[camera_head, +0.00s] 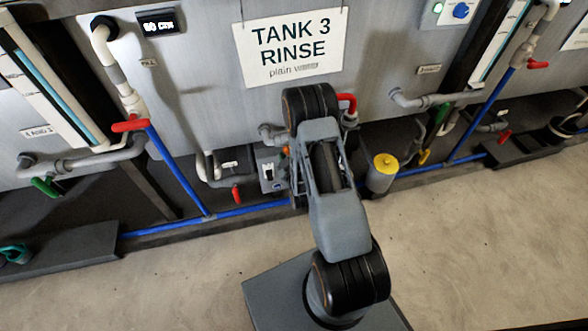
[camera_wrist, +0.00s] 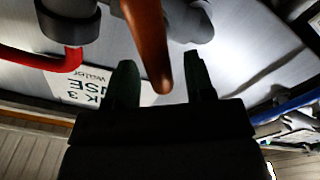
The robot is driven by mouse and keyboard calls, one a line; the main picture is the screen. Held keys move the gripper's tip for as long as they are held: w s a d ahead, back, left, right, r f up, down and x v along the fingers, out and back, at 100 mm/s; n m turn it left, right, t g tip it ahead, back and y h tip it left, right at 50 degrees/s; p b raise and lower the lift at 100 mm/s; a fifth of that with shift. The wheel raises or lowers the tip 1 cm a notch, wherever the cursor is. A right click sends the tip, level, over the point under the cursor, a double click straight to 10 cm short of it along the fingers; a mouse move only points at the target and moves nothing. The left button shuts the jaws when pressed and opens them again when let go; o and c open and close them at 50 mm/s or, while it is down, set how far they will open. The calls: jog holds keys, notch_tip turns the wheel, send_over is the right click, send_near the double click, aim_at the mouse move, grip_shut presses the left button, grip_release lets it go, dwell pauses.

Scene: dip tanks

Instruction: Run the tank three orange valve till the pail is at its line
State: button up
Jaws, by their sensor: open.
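The orange valve handle (camera_wrist: 152,42) hangs down between the two fingers of my gripper (camera_wrist: 160,58) in the wrist view. The fingers are open, with a gap visible on each side of the handle. In the head view only a small orange bit (camera_head: 286,151) shows beside my arm, below the tank three sign (camera_head: 290,47). My arm hides the rest of the valve and my gripper there.
A switch box (camera_head: 268,172), a red-handled valve (camera_head: 236,194) and a yellow-topped canister (camera_head: 384,172) stand near my arm. A blue pipe (camera_head: 250,209) runs low along the tanks. The floor in front is clear.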

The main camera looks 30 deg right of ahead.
jog(key=s+a, duration=0.2)
jog(key=s, duration=0.8)
jog(key=shift+s, duration=0.4)
jog(key=shift+a, duration=0.1)
